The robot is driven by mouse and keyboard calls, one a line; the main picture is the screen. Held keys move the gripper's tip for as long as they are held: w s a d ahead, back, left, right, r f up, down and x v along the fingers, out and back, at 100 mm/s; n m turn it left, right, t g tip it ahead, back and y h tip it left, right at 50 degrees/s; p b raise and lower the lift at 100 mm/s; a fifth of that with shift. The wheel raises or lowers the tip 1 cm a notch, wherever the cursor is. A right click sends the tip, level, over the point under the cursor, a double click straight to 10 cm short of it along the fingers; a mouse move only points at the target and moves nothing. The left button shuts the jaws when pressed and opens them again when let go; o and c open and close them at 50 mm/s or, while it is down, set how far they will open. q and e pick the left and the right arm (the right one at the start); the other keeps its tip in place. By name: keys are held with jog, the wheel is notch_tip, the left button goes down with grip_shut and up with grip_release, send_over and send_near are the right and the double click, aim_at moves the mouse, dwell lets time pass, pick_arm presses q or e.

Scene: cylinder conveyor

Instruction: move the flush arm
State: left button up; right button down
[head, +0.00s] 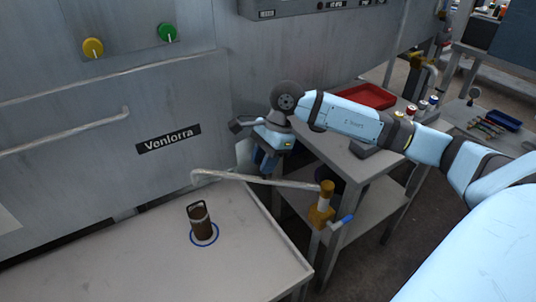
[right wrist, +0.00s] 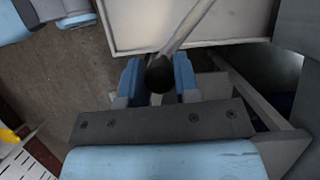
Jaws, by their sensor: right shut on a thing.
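The flush arm (head: 235,178) is a thin pale pipe. It runs left from a yellow post (head: 321,212) at the table's right edge, and its bent end appears above and behind a brown cylinder (head: 203,226) in the picture. My right gripper (head: 264,172) points down at the middle of the pipe. In the right wrist view its blue fingers (right wrist: 159,82) are shut on the flush arm, around a dark round part (right wrist: 160,74), with the pipe (right wrist: 190,22) leading up and away. The exact contact is partly hidden. My left gripper is not in view.
The cylinder stands upright with a dark handle, inside a blue ring (head: 216,236) on the pale table (head: 120,262). A grey machine wall (head: 120,90) stands behind. To the right, a side table (head: 345,160) carries a red tray (head: 368,96). A blue lever (head: 343,221) juts from the post.

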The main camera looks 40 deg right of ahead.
jog(key=shift+s+a+n, duration=0.4)
jog(key=shift+s+a, duration=0.05)
jog(key=shift+a, duration=0.05)
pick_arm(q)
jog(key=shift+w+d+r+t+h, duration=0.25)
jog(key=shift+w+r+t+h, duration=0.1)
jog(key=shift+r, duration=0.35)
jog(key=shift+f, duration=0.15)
pick_arm(e)
jog(key=c, duration=0.9)
grip_release()
jog(key=shift+r, duration=0.1)
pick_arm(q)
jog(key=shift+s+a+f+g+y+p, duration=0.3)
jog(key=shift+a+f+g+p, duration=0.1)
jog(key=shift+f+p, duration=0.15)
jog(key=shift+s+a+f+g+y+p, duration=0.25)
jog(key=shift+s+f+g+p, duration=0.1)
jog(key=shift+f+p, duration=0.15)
pick_arm(e)
jog(key=shift+w+v, duration=0.1)
jog(key=shift+v, duration=3.3)
jog(key=shift+w+v, duration=0.15)
jog(key=shift+v, duration=3.3)
